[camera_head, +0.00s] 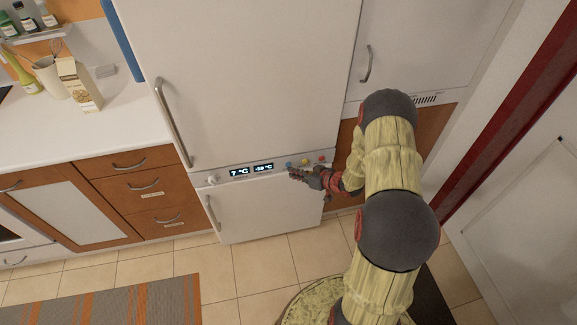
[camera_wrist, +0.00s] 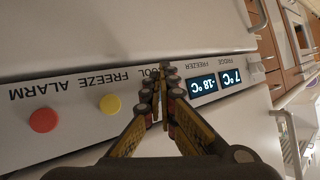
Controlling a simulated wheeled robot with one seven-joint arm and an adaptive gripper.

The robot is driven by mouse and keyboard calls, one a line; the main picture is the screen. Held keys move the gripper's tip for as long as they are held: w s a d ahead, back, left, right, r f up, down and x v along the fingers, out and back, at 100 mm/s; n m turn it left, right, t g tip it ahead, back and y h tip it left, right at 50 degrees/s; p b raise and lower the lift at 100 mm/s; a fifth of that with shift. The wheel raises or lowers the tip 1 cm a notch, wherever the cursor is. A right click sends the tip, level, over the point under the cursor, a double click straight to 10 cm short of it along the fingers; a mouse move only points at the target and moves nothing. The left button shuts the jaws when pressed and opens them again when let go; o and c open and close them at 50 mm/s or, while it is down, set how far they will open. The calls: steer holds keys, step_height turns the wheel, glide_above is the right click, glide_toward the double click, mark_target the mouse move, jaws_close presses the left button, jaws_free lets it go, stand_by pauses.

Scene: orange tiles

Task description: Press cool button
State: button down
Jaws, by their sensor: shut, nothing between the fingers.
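The fridge panel (camera_head: 262,171) carries a blue button (camera_head: 289,164), a yellow button (camera_head: 305,161) and a red button (camera_head: 321,159) in a row. In the wrist view the lettering is upside down: the red button (camera_wrist: 43,120) is by ALARM and the yellow button (camera_wrist: 110,104) by FREEZE. My gripper (camera_wrist: 162,82) is shut and empty, its tips over the partly covered COOL label. The cool button is hidden behind the fingers there. In the head view my gripper (camera_head: 294,174) is just below the blue button. I cannot tell whether the tips touch it.
Displays reading 7 °C (camera_head: 239,173) and -18 °C (camera_head: 263,168) sit left of the buttons, with a white knob (camera_head: 212,180) farther left. A fridge door handle (camera_head: 172,122) and a freezer handle (camera_head: 212,212) stick out. A counter (camera_head: 95,115) stands at left.

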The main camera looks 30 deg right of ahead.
steer(key=shift+w, duration=0.15)
steer(key=shift+w+d, duration=0.1)
steer(key=shift+w, duration=0.15)
steer(key=shift+s, duration=0.1)
stand_by(0.4)
steer(key=shift+s+p, duration=0.35)
steer(key=shift+s, duration=0.1)
steer(key=shift+s+a+p, duration=0.25)
steer(key=shift+s+a, duration=0.05)
steer(key=shift+s, duration=0.65)
steer(key=shift+s+a+p, duration=0.3)
steer(key=shift+s+a, duration=0.05)
steer(key=shift+s, duration=0.55)
steer(key=shift+s+a+p, duration=0.25)
steer(key=shift+s+a, duration=0.05)
steer(key=shift+s, duration=0.65)
